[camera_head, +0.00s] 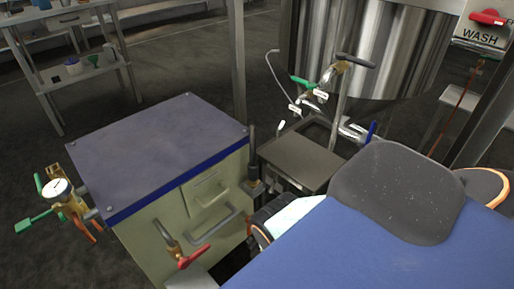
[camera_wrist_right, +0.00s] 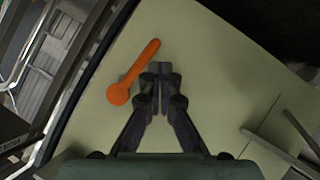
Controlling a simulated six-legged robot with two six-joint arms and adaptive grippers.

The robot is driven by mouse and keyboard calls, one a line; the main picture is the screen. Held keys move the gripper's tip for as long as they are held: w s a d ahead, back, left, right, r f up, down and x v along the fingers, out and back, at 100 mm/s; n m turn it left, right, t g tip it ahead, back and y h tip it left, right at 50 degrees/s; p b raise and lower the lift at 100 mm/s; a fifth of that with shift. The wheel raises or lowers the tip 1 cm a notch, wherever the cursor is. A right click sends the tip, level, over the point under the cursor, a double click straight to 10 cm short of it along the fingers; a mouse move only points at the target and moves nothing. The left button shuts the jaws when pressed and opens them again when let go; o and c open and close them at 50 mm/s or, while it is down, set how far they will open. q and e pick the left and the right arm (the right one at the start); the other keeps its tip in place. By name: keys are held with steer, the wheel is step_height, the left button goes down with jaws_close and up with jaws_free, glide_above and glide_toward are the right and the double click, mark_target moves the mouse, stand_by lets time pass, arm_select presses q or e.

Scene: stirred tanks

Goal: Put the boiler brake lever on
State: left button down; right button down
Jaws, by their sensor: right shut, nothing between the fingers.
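A red lever (camera_head: 193,256) on a dark pipe with a brass fitting is at the front of the cream cabinet (camera_head: 150,240), low in the head view. In the right wrist view an orange-red lever (camera_wrist_right: 130,75) with a round end lies slantwise against a pale green panel (camera_wrist_right: 215,80); I cannot tell for sure that it is the same lever. My right gripper (camera_wrist_right: 160,78) is shut and empty, its tips just right of this lever in that picture. I cannot tell whether they touch it. In the head view my blue arm hides most of the right gripper. My left gripper is not in view.
The cabinet has a blue-edged top (camera_head: 155,145) and drawer handles. A pressure gauge (camera_head: 57,188) with green-handled valves stands at its left. A steel tank (camera_head: 365,45), a dark box (camera_head: 300,155) and a WASH sign (camera_head: 480,36) are on the right. The cabinet top is clear.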

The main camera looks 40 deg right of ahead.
steer(key=shift+v, duration=2.05)
steer(key=shift+r, duration=0.1)
